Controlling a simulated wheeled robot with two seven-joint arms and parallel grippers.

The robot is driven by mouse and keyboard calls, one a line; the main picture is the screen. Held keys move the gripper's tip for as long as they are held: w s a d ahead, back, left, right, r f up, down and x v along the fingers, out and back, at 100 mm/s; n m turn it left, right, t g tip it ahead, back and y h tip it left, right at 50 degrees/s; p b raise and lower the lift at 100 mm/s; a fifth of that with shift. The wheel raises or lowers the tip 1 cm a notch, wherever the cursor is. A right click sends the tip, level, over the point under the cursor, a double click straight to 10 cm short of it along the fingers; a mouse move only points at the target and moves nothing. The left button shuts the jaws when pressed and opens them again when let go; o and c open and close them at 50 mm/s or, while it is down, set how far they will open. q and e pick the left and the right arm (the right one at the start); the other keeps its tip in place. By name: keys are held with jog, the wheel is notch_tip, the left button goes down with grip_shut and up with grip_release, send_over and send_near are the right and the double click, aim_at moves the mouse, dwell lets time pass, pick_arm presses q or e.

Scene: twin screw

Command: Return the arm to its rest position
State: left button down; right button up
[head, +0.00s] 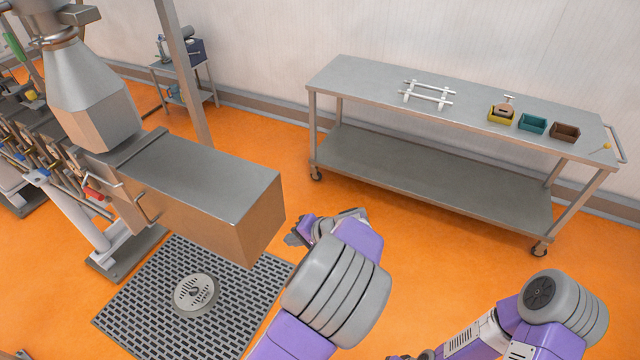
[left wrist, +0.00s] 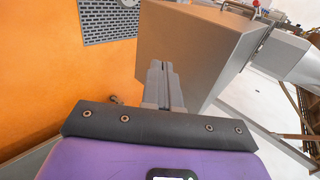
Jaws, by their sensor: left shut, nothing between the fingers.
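My left arm, purple and grey, reaches up from the bottom middle of the head view. Its left gripper (head: 299,232) is beside the right end of the large steel machine housing (head: 215,195), over the orange floor. In the left wrist view the left gripper's fingers (left wrist: 162,75) are shut together with nothing between them, in front of the housing (left wrist: 205,50). I cannot tell the exact gap to it. My right arm (head: 535,320) is folded at the bottom right. Only dark parts near its end (head: 415,356) show at the lower edge, so its jaws cannot be made out.
A wheeled steel table (head: 390,85) stands at the back right. It holds a white rack (head: 428,95), a yellow bin (head: 501,115), a teal bin (head: 532,123) and a brown bin (head: 565,132). A floor grate (head: 150,285) lies below the housing. Open orange floor lies between machine and table.

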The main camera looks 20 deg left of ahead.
pick_arm(q)
jog(key=shift+f, duration=0.15)
jog(key=s+d+f+g+h+b, duration=0.1)
jog(key=s+f+h+b, duration=0.2)
jog(key=f, duration=0.8)
jog(key=s+f+g+h+b, duration=0.2)
jog(key=s+f, duration=0.3)
jog(key=f, duration=0.6)
jog(key=s+d+f+n+t+h+b, duration=0.1)
jog(key=s+d+f+n+h+b, duration=0.1)
jog(key=f, duration=0.5)
jog(key=s+d+f+n+t+h+b, duration=0.1)
jog(key=s+d+f+n+h+b, duration=0.1)
jog(key=s+d+f+h+b, duration=0.3)
jog(key=shift+s+d+f+n+h, duration=0.4)
jog(key=shift+s+d+f+h, duration=0.3)
jog(key=shift+s+d+f, duration=1.05)
jog(key=shift+s+a, duration=0.1)
jog(key=shift+a, duration=0.1)
